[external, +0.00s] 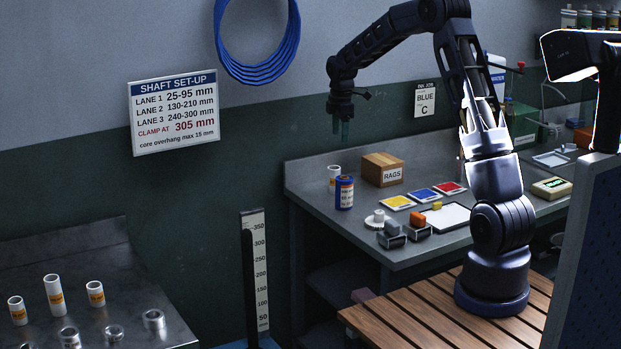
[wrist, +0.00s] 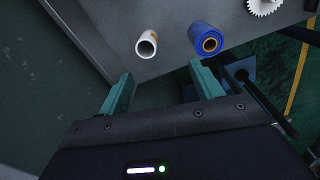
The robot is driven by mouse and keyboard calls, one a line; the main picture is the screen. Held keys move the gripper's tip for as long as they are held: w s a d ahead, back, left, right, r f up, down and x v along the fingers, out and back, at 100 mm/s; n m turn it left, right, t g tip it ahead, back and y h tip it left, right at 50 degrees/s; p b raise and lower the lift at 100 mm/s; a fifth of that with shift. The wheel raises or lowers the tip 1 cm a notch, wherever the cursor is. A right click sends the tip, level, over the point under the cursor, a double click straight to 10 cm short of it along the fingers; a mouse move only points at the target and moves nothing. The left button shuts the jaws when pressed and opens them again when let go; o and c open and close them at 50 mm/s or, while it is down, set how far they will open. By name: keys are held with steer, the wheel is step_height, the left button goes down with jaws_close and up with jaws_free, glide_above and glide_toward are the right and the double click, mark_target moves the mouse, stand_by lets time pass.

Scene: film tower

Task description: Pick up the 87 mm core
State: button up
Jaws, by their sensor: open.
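Which core is the 87 mm one I cannot tell, as the core labels are too small to read. One white core (external: 334,177) stands upright at the back left of the grey bench, beside a blue roll (external: 344,193). The wrist view shows this core (wrist: 139,47) from above, with its open end, left of the blue roll (wrist: 202,32). More white cores with orange labels, one short (external: 17,311), one tall (external: 54,296) and another short (external: 95,294), stand on the left table. My gripper (external: 344,132) points down above the bench's left end. Its green fingers (wrist: 162,82) are open and empty.
The bench (external: 365,233) also carries a rags box (external: 383,170), coloured cards (external: 423,195), a white gear (external: 378,219) and small blocks. Metal rings (external: 154,320) lie on the left table. A height scale (external: 255,270) stands between table and bench.

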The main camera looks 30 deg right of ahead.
steer(key=n, duration=0.1)
glide_toward(334, 174)
steer(key=w+d, duration=0.1)
steer(key=w, duration=0.1)
steer(key=shift+n, duration=0.3)
step_height(334, 174, down, 11)
steer(key=shift+r, duration=0.1)
steer(key=c, duration=1.1)
